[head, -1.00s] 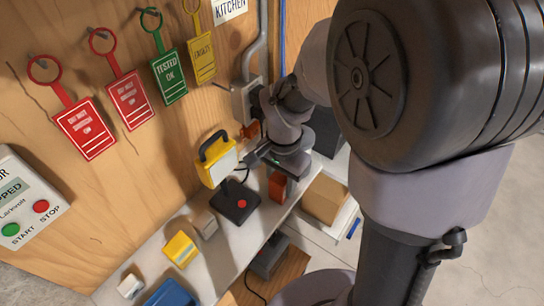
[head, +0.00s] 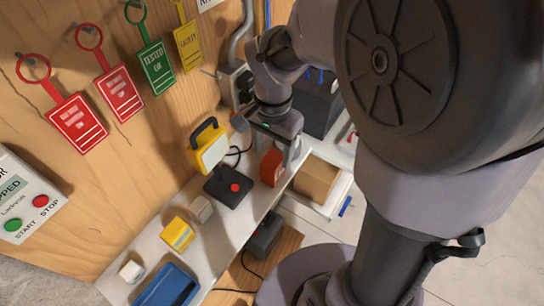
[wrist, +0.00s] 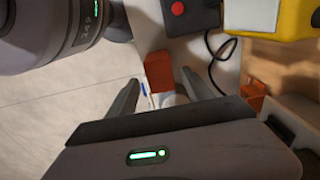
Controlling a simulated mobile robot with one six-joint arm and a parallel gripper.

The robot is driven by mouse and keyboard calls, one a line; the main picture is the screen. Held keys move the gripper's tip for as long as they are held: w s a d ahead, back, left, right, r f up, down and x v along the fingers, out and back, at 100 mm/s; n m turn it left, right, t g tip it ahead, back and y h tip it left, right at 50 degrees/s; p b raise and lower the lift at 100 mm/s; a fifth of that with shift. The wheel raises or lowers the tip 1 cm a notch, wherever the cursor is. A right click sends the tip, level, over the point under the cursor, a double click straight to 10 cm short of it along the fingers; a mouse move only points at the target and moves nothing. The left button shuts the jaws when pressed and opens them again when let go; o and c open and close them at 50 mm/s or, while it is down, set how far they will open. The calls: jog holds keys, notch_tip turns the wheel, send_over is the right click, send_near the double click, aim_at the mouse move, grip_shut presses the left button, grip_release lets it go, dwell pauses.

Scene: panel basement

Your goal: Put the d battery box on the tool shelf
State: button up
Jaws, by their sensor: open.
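A plain orange-red box (head: 271,167) stands on a long white shelf (head: 209,247) along the wooden panel. A small yellow box with a pale label (head: 177,234) lies farther along the same shelf. No readable label shows which one is the d battery box. My gripper (head: 272,146) is open and empty, close by the orange-red box in the head view. In the wrist view my open fingers (wrist: 160,86) point toward that box (wrist: 159,70), which shows between and beyond them. I cannot tell whether they touch it.
A cardboard box (head: 316,179) stands lower right. Tags (head: 78,122) hang on the panel.

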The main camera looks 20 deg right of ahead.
notch_tip(320, 180, up, 6)
jog(key=shift+f+p, duration=0.25)
jog(key=shift+p, duration=0.3)
jog(key=s+a+r+n+t+y, duration=0.1)
jog(key=s+a+r+n+t, duration=0.1)
jog(key=s+r+n+t, duration=0.3)
jog(key=s+a+r+n+t+y, duration=0.1)
jog(key=s+a+r, duration=0.2)
jog(key=s, duration=0.4)
notch_tip(320, 180, down, 15)
jog(key=b, duration=1.4)
jog(key=shift+b, duration=0.3)
jog(key=shift+w, duration=0.1)
